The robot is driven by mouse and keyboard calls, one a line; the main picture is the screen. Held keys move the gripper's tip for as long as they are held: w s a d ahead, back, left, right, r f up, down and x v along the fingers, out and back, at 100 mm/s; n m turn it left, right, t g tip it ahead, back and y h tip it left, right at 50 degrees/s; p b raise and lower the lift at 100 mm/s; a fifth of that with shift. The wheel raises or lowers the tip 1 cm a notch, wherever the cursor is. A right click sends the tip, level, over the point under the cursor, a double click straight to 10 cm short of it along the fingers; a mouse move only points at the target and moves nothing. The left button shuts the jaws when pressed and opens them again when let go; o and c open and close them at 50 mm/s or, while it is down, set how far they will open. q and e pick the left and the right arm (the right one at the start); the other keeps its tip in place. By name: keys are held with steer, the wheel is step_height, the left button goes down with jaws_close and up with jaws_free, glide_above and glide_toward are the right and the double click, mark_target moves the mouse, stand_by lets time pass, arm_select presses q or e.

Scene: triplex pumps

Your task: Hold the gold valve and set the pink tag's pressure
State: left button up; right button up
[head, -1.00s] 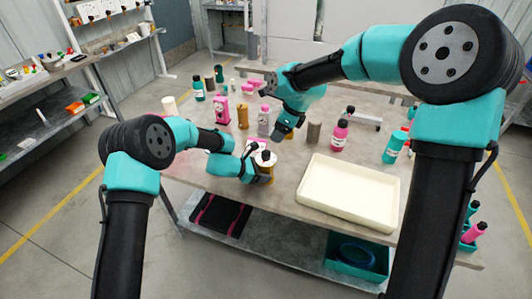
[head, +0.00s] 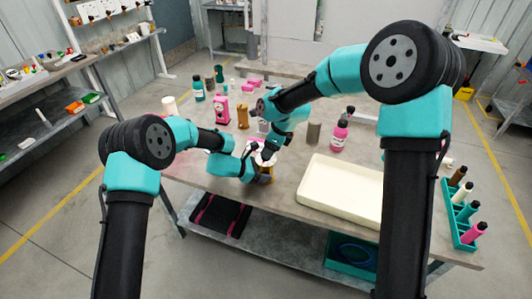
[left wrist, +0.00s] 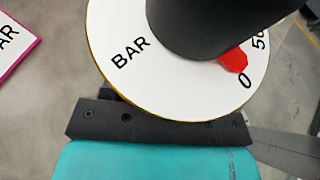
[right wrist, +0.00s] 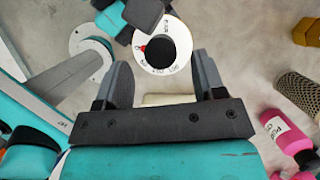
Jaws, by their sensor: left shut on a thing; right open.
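The gold valve (head: 267,177) stands near the table's front edge, partly hidden by my arms. My left gripper (head: 255,166) is shut on it from the left. Its white dial reads BAR in the left wrist view (left wrist: 130,55), with a black knob (left wrist: 195,20) and a red pointer near 0. My right gripper (right wrist: 163,80) is open, with the dial and knob (right wrist: 176,48) beyond its fingertips and not between them. A pink valve (head: 221,111) stands further back; part of a pink-edged dial shows in the left wrist view (left wrist: 12,45).
A cream tray (head: 340,192) lies to the right. A grey cylinder (head: 314,132) and a pink bottle (head: 339,136) stand behind it. An amber valve (head: 243,117) and several bottles stand at the back left. A teal rack (head: 460,225) holds bottles at the right edge.

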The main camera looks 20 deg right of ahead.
steer(key=shift+x, duration=1.85)
steer(key=shift+c, duration=0.4)
steer(key=c, duration=0.8)
steer(key=shift+c, duration=0.2)
